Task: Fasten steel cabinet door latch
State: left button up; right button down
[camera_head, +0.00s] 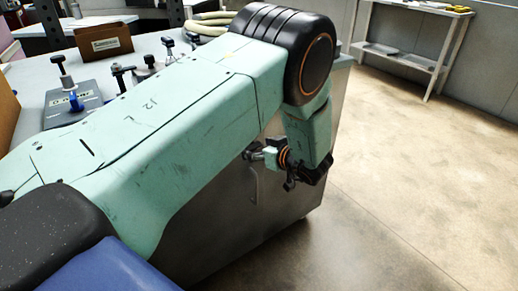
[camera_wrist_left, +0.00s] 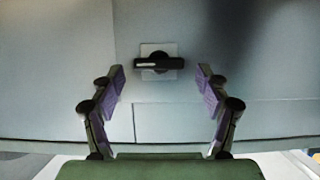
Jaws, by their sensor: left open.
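The latch has a black handle (camera_wrist_left: 158,63) lying level across a pale square plate (camera_wrist_left: 146,50) on the grey cabinet door (camera_wrist_left: 160,115) in the left wrist view. My left gripper (camera_wrist_left: 160,76) is open, its purple-padded fingers to the left and right of the latch, with a gap on both sides. Nothing is between the pads but the view of the latch. In the head view my left gripper (camera_head: 252,152) points at the steel cabinet's (camera_head: 225,215) side face. The latch cannot be made out there. My right gripper is not in view.
A white shelf table (camera_head: 410,55) stands at the far wall. The floor (camera_head: 420,170) to the right is clear.

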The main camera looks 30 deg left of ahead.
pick_arm(q)
jog(key=shift+w+f, duration=0.15)
jog(key=shift+c, duration=0.3)
jog(key=c, duration=1.1)
